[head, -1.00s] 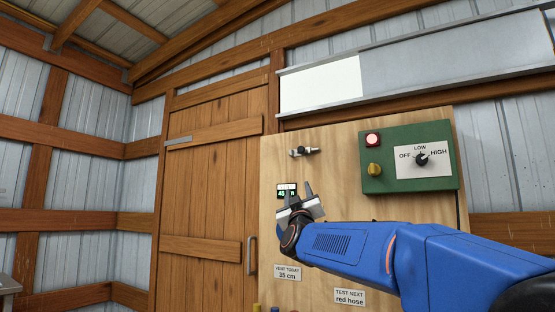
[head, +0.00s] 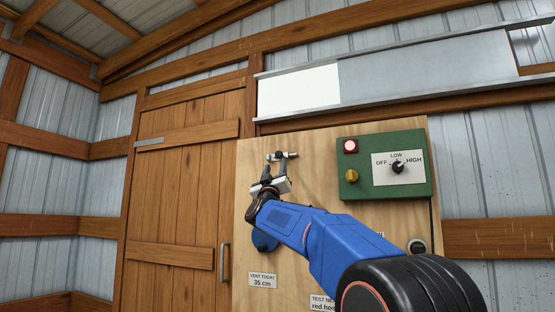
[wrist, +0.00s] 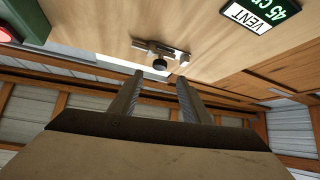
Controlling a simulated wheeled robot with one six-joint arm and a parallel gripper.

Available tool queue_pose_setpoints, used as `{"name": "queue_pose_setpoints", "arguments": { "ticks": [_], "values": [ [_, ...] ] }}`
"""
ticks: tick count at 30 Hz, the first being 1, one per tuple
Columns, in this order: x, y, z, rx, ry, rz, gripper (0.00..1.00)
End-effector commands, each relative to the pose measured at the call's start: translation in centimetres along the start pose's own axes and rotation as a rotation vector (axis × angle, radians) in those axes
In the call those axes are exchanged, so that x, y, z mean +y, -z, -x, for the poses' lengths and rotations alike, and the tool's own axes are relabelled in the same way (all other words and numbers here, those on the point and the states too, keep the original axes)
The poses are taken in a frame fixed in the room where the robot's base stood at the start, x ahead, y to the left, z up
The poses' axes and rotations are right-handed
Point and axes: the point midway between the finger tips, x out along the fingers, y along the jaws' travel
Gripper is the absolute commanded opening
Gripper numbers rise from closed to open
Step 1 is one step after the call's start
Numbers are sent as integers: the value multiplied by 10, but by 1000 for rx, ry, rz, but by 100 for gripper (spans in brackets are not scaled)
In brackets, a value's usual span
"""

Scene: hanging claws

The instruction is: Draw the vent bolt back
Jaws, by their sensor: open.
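The vent bolt (head: 291,154) is a small metal slide bolt near the top left of the plywood board. In the wrist view, the bolt (wrist: 172,51) shows a dark round knob (wrist: 160,64) standing out from it. My gripper (head: 277,163) is just below the bolt in the head view, and its fingers partly cover it. In the wrist view my gripper (wrist: 157,82) is open, with the knob between the lines of its two fingers and a little beyond the tips. The fingers look empty and apart from the knob.
A green control box (head: 386,166) with a dial, red lamp and yellow knob sits right of the bolt. A vent display (wrist: 262,12) reads 45 cm. A label (head: 262,280) reads "VENT TODAY 35 cm". A grey sliding panel (head: 430,75) is above the board.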

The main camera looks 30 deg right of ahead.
Motion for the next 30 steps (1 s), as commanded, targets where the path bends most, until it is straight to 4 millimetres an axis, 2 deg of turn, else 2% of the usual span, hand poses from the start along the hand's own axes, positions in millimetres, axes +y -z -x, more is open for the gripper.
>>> {"name": "queue_pose_setpoints", "arguments": {
  "ticks": [6, 13, 19, 28, 29, 30],
  "values": [
    [-1, -1, -38, 0, -1, 0, 43],
    [0, 0, -65, 1, -1, 1, 43],
    [0, 0, -76, 0, 0, -1, 43],
    [0, 0, -77, 0, 0, 0, 43],
    [0, 0, -77, 0, 0, 0, 38],
    [0, 0, -77, 0, 0, 0, 29]
  ]
}}
